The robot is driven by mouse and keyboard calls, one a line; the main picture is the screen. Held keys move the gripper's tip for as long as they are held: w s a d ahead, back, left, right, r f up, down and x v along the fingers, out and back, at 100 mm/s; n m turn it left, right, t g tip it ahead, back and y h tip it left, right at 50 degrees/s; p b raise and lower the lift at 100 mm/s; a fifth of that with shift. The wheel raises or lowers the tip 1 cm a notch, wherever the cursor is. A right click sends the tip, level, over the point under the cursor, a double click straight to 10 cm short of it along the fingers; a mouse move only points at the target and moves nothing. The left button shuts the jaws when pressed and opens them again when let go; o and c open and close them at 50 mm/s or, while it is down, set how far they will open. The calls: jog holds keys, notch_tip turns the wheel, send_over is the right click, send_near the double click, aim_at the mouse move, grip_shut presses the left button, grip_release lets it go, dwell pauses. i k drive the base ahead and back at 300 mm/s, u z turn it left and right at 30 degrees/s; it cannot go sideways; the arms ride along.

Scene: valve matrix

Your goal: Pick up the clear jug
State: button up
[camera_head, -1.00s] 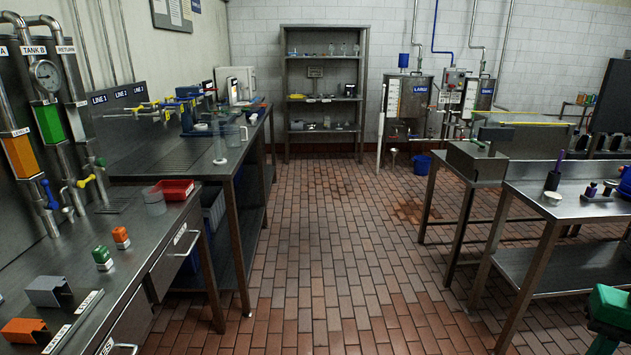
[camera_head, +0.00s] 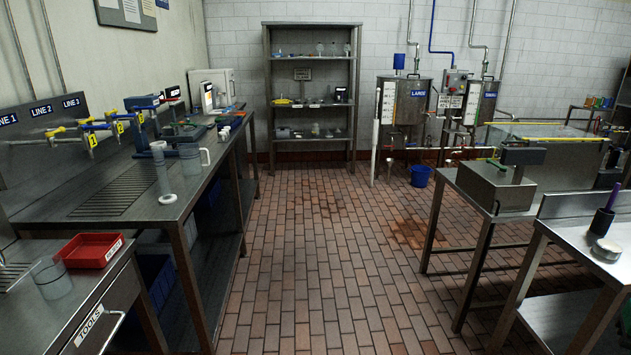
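A clear jug (camera_head: 189,159) with a pale handle on its right side stands upright on the left steel bench, near its aisle edge. My gripper is not in view.
The steel bench (camera_head: 116,207) runs along the left wall with line taps above it. A red tray (camera_head: 90,251) sits on the nearer drawer bench. Steel benches stand at right. The brick aisle (camera_head: 320,260) between is clear up to the back shelf (camera_head: 310,172).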

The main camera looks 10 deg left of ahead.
aim_at(189, 155)
jog(key=u, duration=0.05)
jog(key=i, duration=1.15)
jog(key=u, duration=0.3)
jog(key=i, duration=1.15)
jog(key=u, duration=0.45)
jog(key=i, duration=0.95)
jog(key=u, duration=0.3)
